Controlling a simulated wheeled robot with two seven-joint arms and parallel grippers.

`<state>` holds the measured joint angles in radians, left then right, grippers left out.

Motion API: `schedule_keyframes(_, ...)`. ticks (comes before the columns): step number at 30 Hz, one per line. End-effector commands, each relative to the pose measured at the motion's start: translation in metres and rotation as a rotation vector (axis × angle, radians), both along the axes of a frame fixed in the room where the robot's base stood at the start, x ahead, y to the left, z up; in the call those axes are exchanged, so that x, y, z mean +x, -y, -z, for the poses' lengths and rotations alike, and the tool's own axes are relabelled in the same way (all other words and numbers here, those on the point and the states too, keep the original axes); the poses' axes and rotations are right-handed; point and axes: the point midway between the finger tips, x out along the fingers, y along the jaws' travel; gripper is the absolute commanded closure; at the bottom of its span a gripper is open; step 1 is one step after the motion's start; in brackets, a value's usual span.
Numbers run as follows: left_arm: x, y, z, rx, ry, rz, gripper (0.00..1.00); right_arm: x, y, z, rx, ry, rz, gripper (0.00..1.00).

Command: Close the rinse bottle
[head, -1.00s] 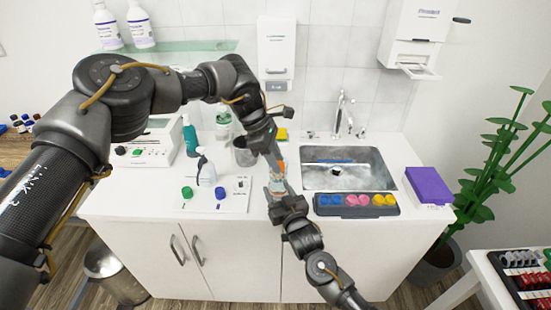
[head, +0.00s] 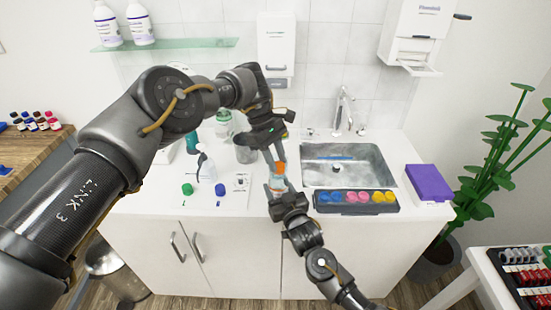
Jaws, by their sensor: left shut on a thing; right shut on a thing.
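An orange cap (head: 279,167) sits at the bottle's top. My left gripper (head: 279,168) reaches in from above and is shut on the cap. The cap and bottle look in line and touching, but I cannot tell how tightly the cap sits. The fingers hide part of both.
A white sheet with a green cap (head: 187,189), a blue cap (head: 220,189) and a spray bottle (head: 206,170) lies left. The sink (head: 384,181), a tray of coloured pieces (head: 357,209) and a purple box (head: 428,184) are right.

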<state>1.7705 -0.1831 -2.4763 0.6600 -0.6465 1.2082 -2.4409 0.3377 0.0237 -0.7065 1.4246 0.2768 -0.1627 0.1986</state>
Motion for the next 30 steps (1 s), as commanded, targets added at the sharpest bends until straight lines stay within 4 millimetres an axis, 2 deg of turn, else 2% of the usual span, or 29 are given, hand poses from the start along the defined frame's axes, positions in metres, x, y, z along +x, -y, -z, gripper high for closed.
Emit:
schedule_keyframes(4,0.001,0.0,-0.001,0.004,0.003,0.098,0.89,0.0,0.0,-0.001,0.001,0.002,-0.001,1.0)
schedule_keyframes(12,0.0,0.0,-0.002,0.002,0.002,0.105,0.89,0.0,0.0,0.0,0.001,0.002,-0.001,1.0)
schedule_keyframes(13,0.0,0.0,-0.002,0.002,0.002,0.105,0.66,0.0,0.0,0.0,0.001,0.002,-0.001,1.0)
schedule_keyframes(18,0.0,0.0,-0.002,0.002,0.002,0.103,0.47,0.0,0.0,0.0,0.0,0.001,0.0,1.0)
schedule_keyframes(26,0.0,0.0,-0.002,0.002,0.002,0.103,0.47,0.0,0.0,0.0,0.0,0.001,-0.001,1.0)
schedule_keyframes(30,0.001,0.0,-0.011,0.002,0.004,0.103,0.47,0.0,0.0,0.0,0.0,0.001,-0.001,1.0)
